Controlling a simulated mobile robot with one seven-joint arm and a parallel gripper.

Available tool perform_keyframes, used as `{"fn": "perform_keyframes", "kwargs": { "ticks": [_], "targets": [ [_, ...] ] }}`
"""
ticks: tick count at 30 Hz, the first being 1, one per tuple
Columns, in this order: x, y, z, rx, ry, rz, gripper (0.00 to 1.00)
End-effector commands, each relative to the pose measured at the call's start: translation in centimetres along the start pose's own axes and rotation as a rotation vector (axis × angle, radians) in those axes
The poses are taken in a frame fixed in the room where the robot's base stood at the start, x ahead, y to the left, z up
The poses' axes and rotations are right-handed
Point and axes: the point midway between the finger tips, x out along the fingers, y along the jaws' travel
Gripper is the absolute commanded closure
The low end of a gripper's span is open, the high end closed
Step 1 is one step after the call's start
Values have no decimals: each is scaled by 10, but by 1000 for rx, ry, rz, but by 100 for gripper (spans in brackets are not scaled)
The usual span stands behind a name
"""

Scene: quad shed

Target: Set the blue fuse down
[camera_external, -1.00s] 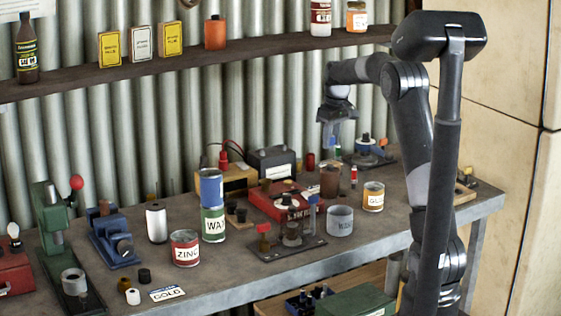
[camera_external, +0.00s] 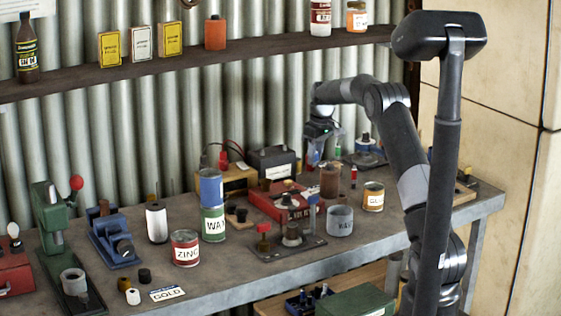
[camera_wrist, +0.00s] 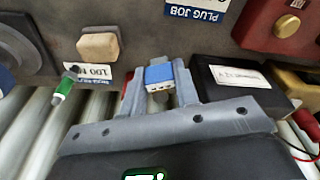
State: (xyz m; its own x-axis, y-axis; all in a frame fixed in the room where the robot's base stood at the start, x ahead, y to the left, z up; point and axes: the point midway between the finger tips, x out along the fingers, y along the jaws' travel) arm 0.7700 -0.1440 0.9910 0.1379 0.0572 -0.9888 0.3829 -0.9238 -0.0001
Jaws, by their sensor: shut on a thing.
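The blue fuse (camera_wrist: 159,74) is between the two fingertips of my gripper (camera_wrist: 160,88) in the wrist view, a small blue block with a pale end. My gripper (camera_external: 321,146) is shut on it. In the external view my gripper hangs over the back of the bench, behind the brown can and right of the black box. The fuse looks like a small blue patch there, and its underside and any gap to the bench cannot be made out.
The black box (camera_wrist: 232,80) stands close beside my gripper. A green-and-white cylinder (camera_wrist: 64,87), a tan block (camera_wrist: 98,46) and a "PLUG JOB" label (camera_wrist: 198,8) are nearby. The brown can (camera_external: 330,180) and red box (camera_external: 272,202) stand in front. Some bare bench shows between them.

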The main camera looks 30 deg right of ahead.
Motion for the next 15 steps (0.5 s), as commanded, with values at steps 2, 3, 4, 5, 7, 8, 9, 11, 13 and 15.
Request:
{"fn": "perform_keyframes", "kwargs": {
  "ticks": [2, 3, 4, 5, 7, 8, 9, 11, 13, 15],
  "targets": [
    [5, -3, -5, 0, 0, 0, 93],
    [6, -4, -6, 0, 0, 0, 93],
    [7, -4, -6, 0, 0, 0, 93],
    [9, -4, -6, 1, 0, 0, 93],
    [16, -4, -5, 1, -1, -1, 93],
    [20, -4, -4, 1, -2, -1, 93],
    [26, -4, -3, 1, -2, -1, 93],
    [36, -4, -2, 1, -3, -2, 93],
    [43, -4, -1, 1, -1, 0, 93],
    [46, -4, 0, 1, 0, 0, 93]
  ]
}}
